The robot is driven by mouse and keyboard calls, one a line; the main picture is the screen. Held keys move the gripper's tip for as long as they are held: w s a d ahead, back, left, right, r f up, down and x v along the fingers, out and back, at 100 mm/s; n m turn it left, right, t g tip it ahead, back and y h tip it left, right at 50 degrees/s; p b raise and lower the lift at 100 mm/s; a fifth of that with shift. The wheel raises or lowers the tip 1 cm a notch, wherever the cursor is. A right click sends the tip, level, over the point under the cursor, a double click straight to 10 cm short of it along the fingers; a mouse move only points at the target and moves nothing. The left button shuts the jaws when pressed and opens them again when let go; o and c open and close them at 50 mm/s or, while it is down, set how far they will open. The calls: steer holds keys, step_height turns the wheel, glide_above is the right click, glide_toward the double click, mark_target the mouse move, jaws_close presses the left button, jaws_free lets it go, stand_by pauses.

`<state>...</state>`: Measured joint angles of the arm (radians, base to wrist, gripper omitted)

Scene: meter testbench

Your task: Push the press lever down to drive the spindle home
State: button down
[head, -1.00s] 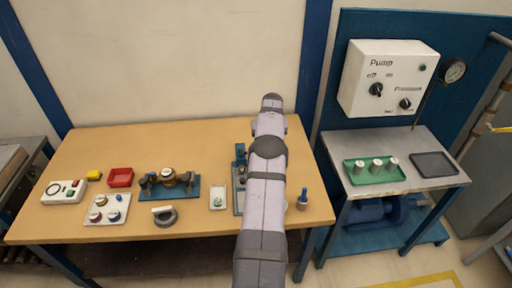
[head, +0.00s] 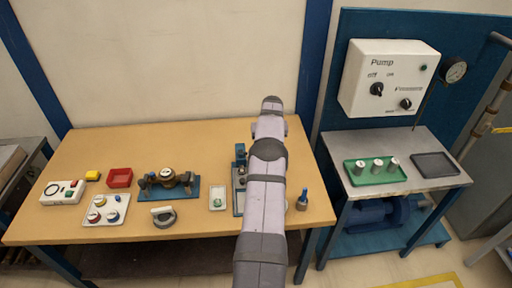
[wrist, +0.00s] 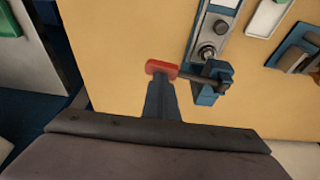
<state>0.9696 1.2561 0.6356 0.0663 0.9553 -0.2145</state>
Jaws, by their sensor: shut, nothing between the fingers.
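The press (head: 240,158) is a blue body on a grey plate near the right part of the table, partly hidden by my arm in the head view. In the wrist view, the press body (wrist: 208,92) is at centre right. Its lever is a dark rod ending in a red grip (wrist: 161,67). My gripper (wrist: 161,82) is shut and empty, its tips at the red grip, overlapping its lower edge in the picture. I cannot tell whether they touch. A round metal part (wrist: 207,52) sits by the press on the grey plate (wrist: 214,22). My gripper is hidden in the head view.
A small white tray (head: 217,191) lies left of the press, and a blue-tipped tool (head: 303,200) stands to its right. A blue fixture (head: 168,184), a grey ring-shaped part (head: 164,217) and a red bin (head: 120,177) are farther left. The back of the table is clear.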

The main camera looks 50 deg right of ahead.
steer(key=shift+f, duration=0.25)
steer(key=shift+f+b, duration=0.35)
steer(key=shift+b, duration=0.1)
steer(key=shift+f, duration=0.25)
stand_by(0.4)
steer(key=shift+r, duration=0.1)
step_height(320, 180, up, 13)
steer(key=p, duration=0.8)
stand_by(0.8)
stand_by(0.5)
